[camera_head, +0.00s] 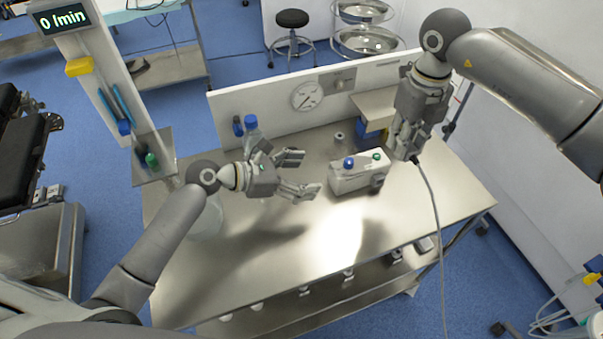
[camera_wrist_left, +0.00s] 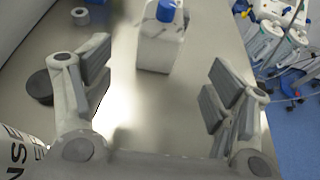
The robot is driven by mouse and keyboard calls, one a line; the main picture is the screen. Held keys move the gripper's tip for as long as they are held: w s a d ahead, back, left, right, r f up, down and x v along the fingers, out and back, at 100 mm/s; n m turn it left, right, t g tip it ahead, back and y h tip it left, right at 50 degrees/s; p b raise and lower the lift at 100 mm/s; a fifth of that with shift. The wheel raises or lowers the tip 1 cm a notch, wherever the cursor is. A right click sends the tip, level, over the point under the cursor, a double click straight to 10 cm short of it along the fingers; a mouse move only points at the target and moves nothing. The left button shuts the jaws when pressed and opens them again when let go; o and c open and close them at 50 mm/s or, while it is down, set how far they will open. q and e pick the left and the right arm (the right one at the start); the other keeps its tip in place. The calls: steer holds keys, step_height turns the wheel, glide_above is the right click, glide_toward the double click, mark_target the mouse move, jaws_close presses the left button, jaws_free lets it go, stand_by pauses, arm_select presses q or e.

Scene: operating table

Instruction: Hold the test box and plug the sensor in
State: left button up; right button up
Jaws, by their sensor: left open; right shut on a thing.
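The test box (camera_head: 352,181) is white with a blue knob and a green knob on top. It stands upright on the steel table, and in the left wrist view it shows (camera_wrist_left: 158,52) ahead of the fingers. My left gripper (camera_head: 304,173) is open and empty just left of the box, its fingers pointing at it without visible contact. My right gripper (camera_head: 405,150) points down beyond the box's right end, shut on the sensor, which its fingers mostly hide. The sensor's grey cable (camera_head: 434,205) hangs from there over the table's front edge. The socket cannot be made out.
The steel table (camera_head: 250,275) is bare in front of the box. A round gauge (camera_head: 307,95) is on the white back panel. A blue-capped bottle (camera_head: 252,133) stands behind my left gripper. A small grey ring (camera_head: 340,138) lies behind the box. A display post (camera_head: 100,80) stands left.

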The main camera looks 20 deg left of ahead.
mark_target(343, 174)
arm_select(q)
steer(key=x, duration=1.2)
steer(key=c, duration=1.3)
steer(key=shift+c, duration=0.2)
arm_select(e)
steer(key=o, duration=0.3)
jaws_close()
steer(key=s+d+f, duration=0.1)
steer(key=f, duration=0.4)
steer(key=s+d+f, duration=0.1)
steer(key=s+f, duration=0.1)
steer(key=f, duration=0.4)
steer(key=s+d+f, duration=0.2)
steer(key=f, duration=0.3)
steer(key=shift+s+f, duration=0.25)
steer(key=shift+f, duration=0.05)
